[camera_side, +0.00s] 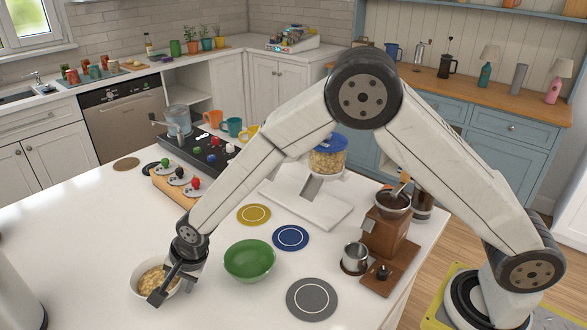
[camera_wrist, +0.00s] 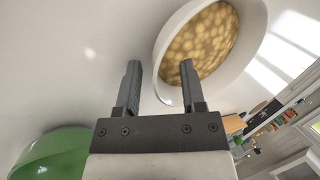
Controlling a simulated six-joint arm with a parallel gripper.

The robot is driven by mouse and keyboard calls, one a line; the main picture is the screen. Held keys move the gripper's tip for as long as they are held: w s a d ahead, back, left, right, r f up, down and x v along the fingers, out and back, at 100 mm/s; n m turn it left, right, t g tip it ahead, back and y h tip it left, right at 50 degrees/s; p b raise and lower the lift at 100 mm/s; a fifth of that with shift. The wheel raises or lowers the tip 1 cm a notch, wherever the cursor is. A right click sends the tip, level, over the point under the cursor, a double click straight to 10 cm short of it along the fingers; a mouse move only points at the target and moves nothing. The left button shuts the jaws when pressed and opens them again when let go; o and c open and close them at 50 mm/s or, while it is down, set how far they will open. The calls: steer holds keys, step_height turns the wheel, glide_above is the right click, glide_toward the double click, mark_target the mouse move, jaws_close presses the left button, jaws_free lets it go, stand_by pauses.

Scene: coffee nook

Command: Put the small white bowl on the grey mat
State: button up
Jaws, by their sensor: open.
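The small white bowl (camera_side: 140,291) stands on the white counter at the lower left and holds pale yellow-brown food. It also shows in the wrist view (camera_wrist: 168,52), at the upper right. My gripper (camera_side: 164,288) is at the bowl's right side. In the wrist view my gripper (camera_wrist: 160,80) is open, with the right finger over the bowl's rim and the left finger outside it; nothing is clamped. The grey mat (camera_side: 312,300) lies flat and empty on the counter, right of the bowl and the green bowl.
A green bowl (camera_side: 249,260) stands between the white bowl and the grey mat. Blue (camera_side: 290,238) and yellow (camera_side: 254,215) mats lie behind. A wooden coffee grinder (camera_side: 388,238) and a metal cup (camera_side: 354,257) stand right of the grey mat.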

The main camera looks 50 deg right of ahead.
steer(key=c, duration=0.7)
steer(key=shift+s+f, duration=0.1)
stand_by(1.1)
